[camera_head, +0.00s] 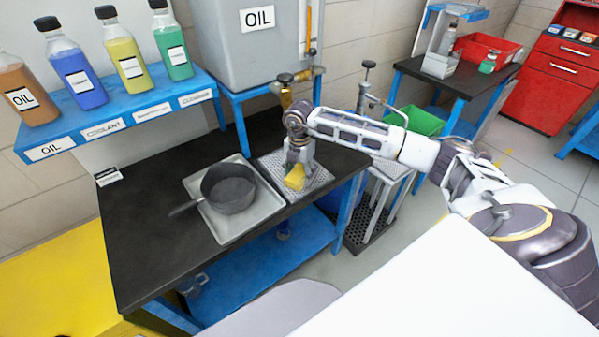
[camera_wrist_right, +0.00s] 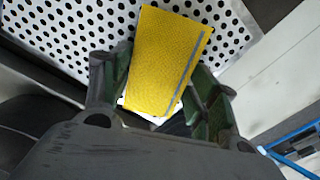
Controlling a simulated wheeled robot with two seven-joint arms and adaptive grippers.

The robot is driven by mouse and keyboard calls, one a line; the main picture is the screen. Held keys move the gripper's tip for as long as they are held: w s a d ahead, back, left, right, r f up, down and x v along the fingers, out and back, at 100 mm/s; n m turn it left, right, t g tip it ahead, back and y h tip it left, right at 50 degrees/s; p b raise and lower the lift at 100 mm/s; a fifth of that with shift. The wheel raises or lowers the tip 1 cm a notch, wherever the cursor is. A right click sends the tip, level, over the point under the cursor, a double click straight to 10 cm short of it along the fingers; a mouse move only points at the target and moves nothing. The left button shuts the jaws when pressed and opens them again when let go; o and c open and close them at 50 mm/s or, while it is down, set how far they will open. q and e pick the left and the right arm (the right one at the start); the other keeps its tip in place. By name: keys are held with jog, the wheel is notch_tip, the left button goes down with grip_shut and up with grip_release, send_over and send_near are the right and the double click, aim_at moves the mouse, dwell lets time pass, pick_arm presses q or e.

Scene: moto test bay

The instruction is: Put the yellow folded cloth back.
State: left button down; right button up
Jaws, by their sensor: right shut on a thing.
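The yellow folded cloth (camera_head: 294,178) is at my right gripper (camera_head: 299,166), over the perforated metal plate (camera_head: 316,181) on the black workbench. In the right wrist view the cloth (camera_wrist_right: 168,60) is a flat yellow block with a grey stripe. It sits between the two fingers of my right gripper (camera_wrist_right: 160,95), which is shut on it. The perforated plate (camera_wrist_right: 70,35) lies behind it in that view. I cannot tell whether the cloth touches the plate. My left gripper is not in view.
A dark pan (camera_head: 230,190) stands in a metal tray (camera_head: 215,223) left of the plate. A grey OIL tank (camera_head: 228,60) stands behind. A blue shelf (camera_head: 75,143) holds several bottles at the left. The bench's left front (camera_head: 140,250) is clear.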

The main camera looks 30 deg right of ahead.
aim_at(299, 174)
jog(key=shift+f, duration=0.2)
jog(key=o, duration=1)
jog(key=shift+r, duration=0.15)
notch_tip(299, 174, up, 12)
jog(key=shift+b, duration=0.65)
dwell(0.6)
